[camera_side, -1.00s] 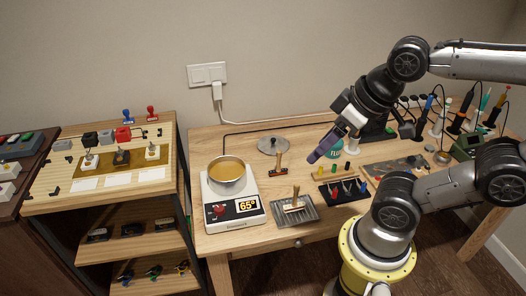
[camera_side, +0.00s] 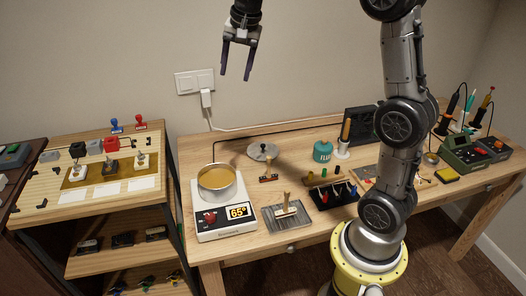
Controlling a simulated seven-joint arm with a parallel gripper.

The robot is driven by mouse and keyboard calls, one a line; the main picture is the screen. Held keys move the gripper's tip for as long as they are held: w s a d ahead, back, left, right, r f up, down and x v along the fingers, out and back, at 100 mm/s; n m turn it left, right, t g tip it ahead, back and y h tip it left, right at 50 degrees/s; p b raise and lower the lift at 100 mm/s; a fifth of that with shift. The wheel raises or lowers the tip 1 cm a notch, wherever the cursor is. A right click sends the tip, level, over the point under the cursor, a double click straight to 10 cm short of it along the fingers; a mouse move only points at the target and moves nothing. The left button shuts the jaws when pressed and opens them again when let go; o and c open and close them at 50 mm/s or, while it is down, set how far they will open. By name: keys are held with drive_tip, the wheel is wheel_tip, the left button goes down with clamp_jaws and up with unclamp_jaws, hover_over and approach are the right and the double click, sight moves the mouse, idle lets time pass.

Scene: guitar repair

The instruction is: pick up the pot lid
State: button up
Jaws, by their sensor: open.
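The pot lid (camera_side: 257,152) is a round, grey metal disc with a small knob. It lies flat on the wooden workbench (camera_side: 222,147), behind the pot (camera_side: 217,181) and apart from it. The pot is open on top and holds a yellowish-brown liquid. It stands on a white hot plate (camera_side: 212,222) whose display reads 65°. My gripper (camera_side: 236,76) is high above the bench, in front of the wall. It points down with its two fingers apart and nothing between them, well above the lid.
A brush (camera_side: 268,176) stands close in front of the lid. A grey tray with a brush (camera_side: 287,212) and a black tool holder (camera_side: 333,193) lie nearer the front edge. A teal jar (camera_side: 322,151) is to the right. The bench left of the lid is clear.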

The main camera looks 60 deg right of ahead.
drive_tip(key=w+d+f+m+g, duration=0.1)
drive_tip(key=w+d+f+m, duration=0.1)
drive_tip(key=w+d+f, duration=0.35)
drive_tip(key=m+g+y, duration=0.1)
drive_tip(key=m+g, duration=0.1)
hover_over(263, 145)
drive_tip(key=f, duration=2.4)
drive_tip(key=shift+w, duration=0.4)
drive_tip(key=shift+s+d+f, duration=0.1)
drive_tip(key=shift+s+f, duration=0.1)
drive_tip(key=shift+f, duration=1.3)
drive_tip(key=shift+s+d+f, duration=0.1)
drive_tip(key=shift+s+f, duration=0.05)
drive_tip(key=shift+f, duration=1.3)
clamp_jaws()
